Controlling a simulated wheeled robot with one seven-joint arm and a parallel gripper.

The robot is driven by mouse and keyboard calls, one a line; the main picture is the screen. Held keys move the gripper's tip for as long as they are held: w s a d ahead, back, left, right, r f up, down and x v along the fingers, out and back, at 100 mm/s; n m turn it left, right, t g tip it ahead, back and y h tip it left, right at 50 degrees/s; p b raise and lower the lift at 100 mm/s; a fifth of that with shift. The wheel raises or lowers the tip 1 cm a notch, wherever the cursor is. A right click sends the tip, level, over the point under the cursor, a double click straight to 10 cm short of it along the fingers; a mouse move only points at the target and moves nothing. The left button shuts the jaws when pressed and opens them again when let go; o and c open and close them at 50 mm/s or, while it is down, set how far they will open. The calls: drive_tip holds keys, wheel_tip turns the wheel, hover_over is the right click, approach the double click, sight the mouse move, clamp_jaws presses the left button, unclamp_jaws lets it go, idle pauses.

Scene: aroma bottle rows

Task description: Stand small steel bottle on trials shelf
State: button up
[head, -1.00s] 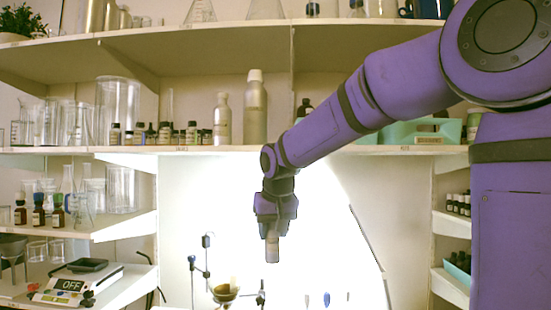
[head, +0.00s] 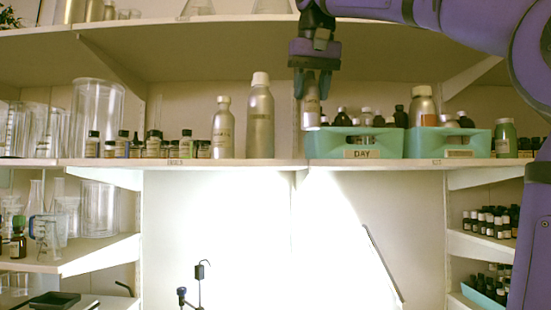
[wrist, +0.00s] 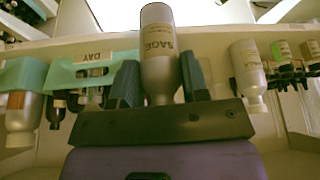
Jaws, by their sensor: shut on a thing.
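My gripper (head: 312,72) is shut on the small steel bottle (head: 312,108), around its upper end, and holds it upright over the left end of the middle shelf's DAY tray. In the wrist view the bottle (wrist: 158,50) shows a SAGE label between the two fingers (wrist: 160,85), with its cap hidden. The middle shelf (head: 240,163) has a small label on its front edge, too small to read. Two other steel bottles stand on it, a shorter one (head: 223,130) and a taller one (head: 260,120), left of my gripper.
The teal DAY tray (head: 325,147) and a second teal tray (head: 425,147) hold bottles right of centre. Several small dark bottles (head: 150,146) and a large glass beaker (head: 97,115) stand at left. The upper shelf (head: 200,50) is close to my gripper. A narrow gap lies between the taller bottle and the DAY tray.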

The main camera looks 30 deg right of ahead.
drive_tip(key=shift+w+d+f, duration=0.8)
drive_tip(key=shift+w+d, duration=0.05)
drive_tip(key=shift+w, duration=1.7)
drive_tip(key=shift+w+d+f, duration=0.85)
drive_tip(key=shift+w, duration=1.7)
drive_tip(key=shift+w+d+f, duration=0.8)
drive_tip(key=shift+w+d, duration=0.05)
drive_tip(key=shift+w, duration=1.7)
drive_tip(key=o, duration=1)
drive_tip(key=shift+f, duration=0.1)
drive_tip(key=shift+c, duration=0.2)
drive_tip(key=v, duration=1.2)
